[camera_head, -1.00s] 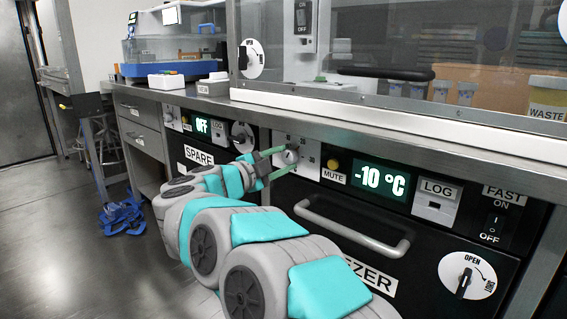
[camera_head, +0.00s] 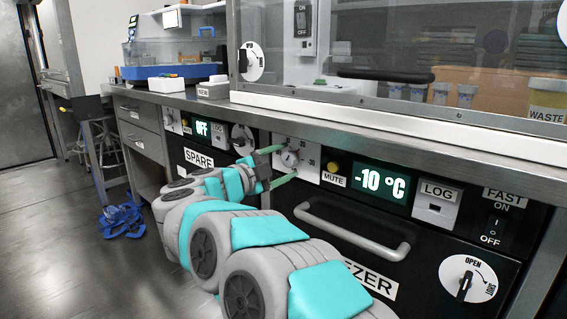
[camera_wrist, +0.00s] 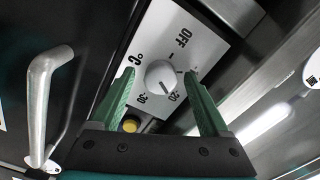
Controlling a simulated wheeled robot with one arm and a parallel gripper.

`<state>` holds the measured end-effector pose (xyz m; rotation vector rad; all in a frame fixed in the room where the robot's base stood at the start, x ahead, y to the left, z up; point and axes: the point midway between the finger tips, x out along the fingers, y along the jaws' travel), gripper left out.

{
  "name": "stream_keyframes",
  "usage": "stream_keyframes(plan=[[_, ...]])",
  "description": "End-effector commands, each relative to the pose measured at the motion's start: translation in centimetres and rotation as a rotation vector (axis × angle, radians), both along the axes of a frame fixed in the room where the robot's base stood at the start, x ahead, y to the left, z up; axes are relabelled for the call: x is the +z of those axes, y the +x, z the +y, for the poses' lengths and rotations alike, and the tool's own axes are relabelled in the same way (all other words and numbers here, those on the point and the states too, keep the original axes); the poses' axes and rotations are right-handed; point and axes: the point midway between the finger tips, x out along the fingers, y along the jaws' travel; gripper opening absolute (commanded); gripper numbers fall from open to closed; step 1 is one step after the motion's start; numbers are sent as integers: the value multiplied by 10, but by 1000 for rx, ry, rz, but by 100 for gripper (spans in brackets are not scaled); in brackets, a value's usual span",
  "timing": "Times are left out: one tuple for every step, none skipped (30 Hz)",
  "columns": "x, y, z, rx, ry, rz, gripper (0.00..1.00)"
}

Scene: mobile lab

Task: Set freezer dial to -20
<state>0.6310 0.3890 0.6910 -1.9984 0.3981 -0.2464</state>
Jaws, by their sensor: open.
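The freezer dial is a round light-grey knob (camera_wrist: 162,75) on a white plate (camera_wrist: 190,55) marked OFF, °C, 20 and 30. The freezer display (camera_head: 382,182) reads -10 °C. The knob's exact pointing is hard to read.
A yellow MUTE button (camera_head: 333,167) is right of the dial. A freezer handle (camera_head: 352,230) juts out below, near my arm. The metal bench edge (camera_head: 400,137) overhangs the panel. A SPARE unit (camera_head: 198,157) reading OFF is to the left.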

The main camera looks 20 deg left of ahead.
Motion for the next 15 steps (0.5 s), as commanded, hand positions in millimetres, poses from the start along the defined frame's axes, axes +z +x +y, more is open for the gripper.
stream_keyframes(plan=[[0, 0, 0, 0, 0, 0, 79], [0, 0, 0, 0, 0, 0, 79], [0, -1, 0, 0, 0, -1, 79], [1, -2, 1, 1, 0, 0, 79], [1, -3, 2, 1, 0, 0, 79], [1, -7, 4, 2, -1, 0, 79], [1, -10, 5, 3, -1, 1, 79], [1, -14, 7, 4, -2, 1, 79], [1, -19, 10, 6, -2, 0, 79], [2, -24, 11, 4, -3, 0, 79], [2, -29, 13, 4, -3, -2, 79], [2, -35, 16, 3, -2, -1, 79], [2, -40, 18, 3, -2, -1, 79], [2, -45, 20, 3, 0, -1, 79], [2, -50, 22, 3, -1, -2, 79]])
